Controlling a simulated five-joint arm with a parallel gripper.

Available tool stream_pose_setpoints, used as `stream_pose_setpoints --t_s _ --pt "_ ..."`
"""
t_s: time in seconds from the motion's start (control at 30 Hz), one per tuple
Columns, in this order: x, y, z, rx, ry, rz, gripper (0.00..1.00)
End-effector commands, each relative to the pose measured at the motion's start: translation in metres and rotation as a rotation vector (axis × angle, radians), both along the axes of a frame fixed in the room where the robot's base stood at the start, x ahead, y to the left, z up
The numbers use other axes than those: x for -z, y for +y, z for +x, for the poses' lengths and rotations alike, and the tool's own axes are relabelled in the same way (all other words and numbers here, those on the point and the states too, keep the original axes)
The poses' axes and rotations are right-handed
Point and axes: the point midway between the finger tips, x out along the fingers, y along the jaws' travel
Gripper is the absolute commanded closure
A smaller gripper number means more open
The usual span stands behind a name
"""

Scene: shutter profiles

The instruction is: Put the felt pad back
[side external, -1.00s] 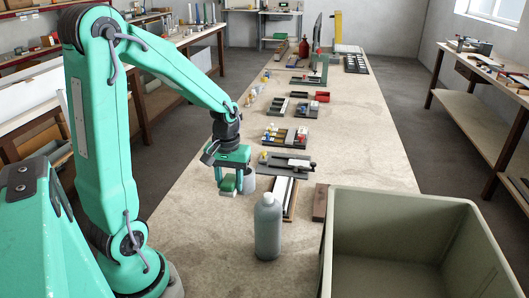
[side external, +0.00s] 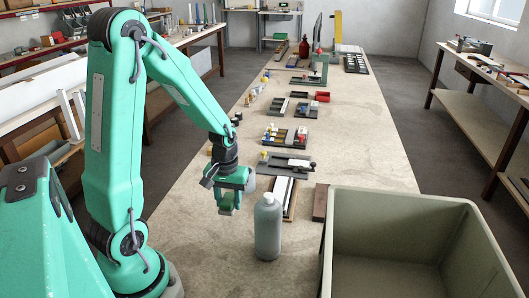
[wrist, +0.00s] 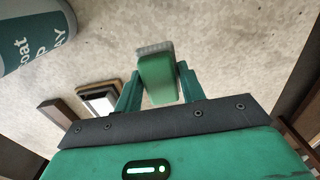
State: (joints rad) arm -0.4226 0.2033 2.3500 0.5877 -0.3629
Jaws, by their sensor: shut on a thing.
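The felt pad (wrist: 158,76) is a green block with a light grey layer on its end, seen in the wrist view. My gripper (wrist: 158,84) is shut on it, with one finger on each side. In the side view my gripper (side external: 229,205) points down beside the grey bottle (side external: 268,228), to its left. The pad's lower end (side external: 228,210) shows small under the fingers, and I cannot tell its exact height above the bench. A pale grey cylinder (side external: 250,183) stands just behind my gripper, partly hidden.
A large grey-green bin (side external: 400,200) stands at the front right. A tray with white strips (side external: 283,198) and a dark brown block (side external: 320,203) lie right of my gripper. Several trays with small parts line the bench (side external: 350,150) farther back. Bare bench lies in front of my gripper.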

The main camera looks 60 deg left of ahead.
Motion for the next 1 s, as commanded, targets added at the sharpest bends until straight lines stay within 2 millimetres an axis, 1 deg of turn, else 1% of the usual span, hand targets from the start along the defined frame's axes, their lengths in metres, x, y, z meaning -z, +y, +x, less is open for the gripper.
stream_pose_setpoints --t_s 0.17,0.27,0.63,0.77,1.0 --pt "0.001 0.000 0.000 0.000 0.000 0.000 0.79" --pt "0.006 0.000 0.000 0.000 0.003 -0.001 0.79" --pt "0.038 0.000 0.000 0.000 0.003 -0.001 0.79" --pt "0.042 0.000 0.000 0.000 0.001 -0.001 0.79" --pt "0.042 0.000 0.000 0.000 0.000 0.000 0.79"
